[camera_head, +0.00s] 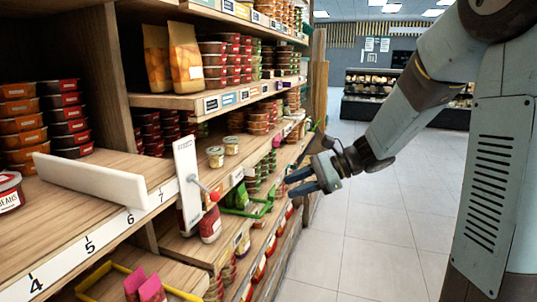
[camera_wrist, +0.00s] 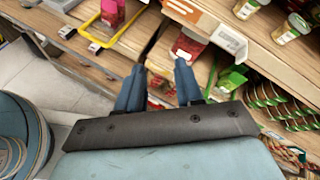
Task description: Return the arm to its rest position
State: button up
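My gripper (camera_head: 289,185) is out in front of the shelving at the middle right of the head view, at the end of my bent grey arm. Its two blue fingers are spread apart with nothing between them. In the wrist view my gripper (camera_wrist: 159,66) also shows a clear gap between the fingers, with the shelf front behind it. I see no contact with the shelves or goods, though the exact distance is hard to tell.
Wooden shelving (camera_head: 95,205) with stacked tubs and two orange bags (camera_head: 185,57) fills the left. A white lever with a red knob (camera_head: 214,196) sticks out from the shelf edge. A green wire holder (camera_head: 248,208) is near my gripper. The tiled floor (camera_head: 365,235) is clear.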

jog(key=s+d+r+n+t+h, duration=0.2)
jog(key=s+d+r+n+h, duration=0.1)
jog(key=s+d+n+h, duration=0.3)
jog(key=s+d+r+n+t+h, duration=0.3)
jog(key=s+d+n+h, duration=0.3)
jog(key=s+d, duration=0.4)
jog(key=shift+s+n+h, duration=0.4)
jog(key=shift+s+n, duration=0.1)
jog(key=shift+s, duration=1.75)
jog(key=shift+s+r, duration=0.1)
jog(key=shift+s, duration=0.05)
